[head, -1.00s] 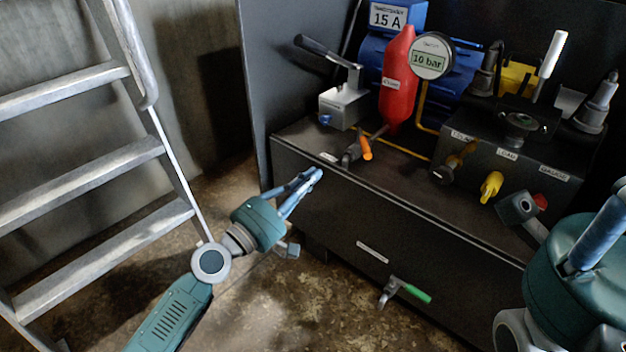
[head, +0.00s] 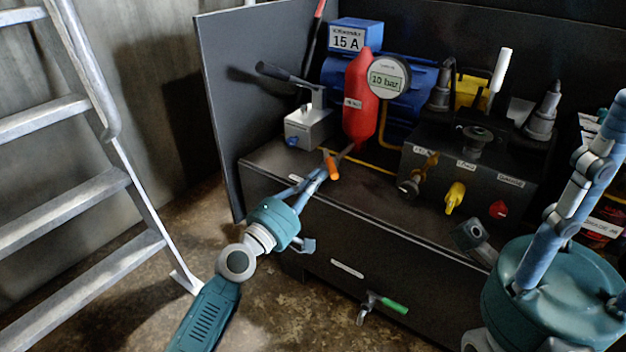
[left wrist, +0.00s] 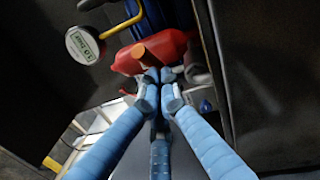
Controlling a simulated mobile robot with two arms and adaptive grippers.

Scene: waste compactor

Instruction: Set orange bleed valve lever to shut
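The orange bleed valve lever (head: 332,167) stands near the front edge of the black machine's top, below the red cylinder. In the left wrist view the orange lever (left wrist: 160,46) lies just beyond my fingertips. My left gripper (head: 322,173) reaches up to the lever from the front left. Its blue fingers converge, and the tips (left wrist: 160,74) are together right at the lever. I cannot tell whether any part of the valve is between them. My right gripper (head: 612,110) is at the right edge, its fingers partly cut off.
A red cylinder (head: 361,105) and a 10 bar gauge (head: 388,77) stand behind the lever. A grey block with a black handle (head: 308,128) is to its left. A control box with a yellow knob (head: 455,197) is to the right. A green-handled valve (head: 393,305) sits on the front. A ladder (head: 80,180) stands left.

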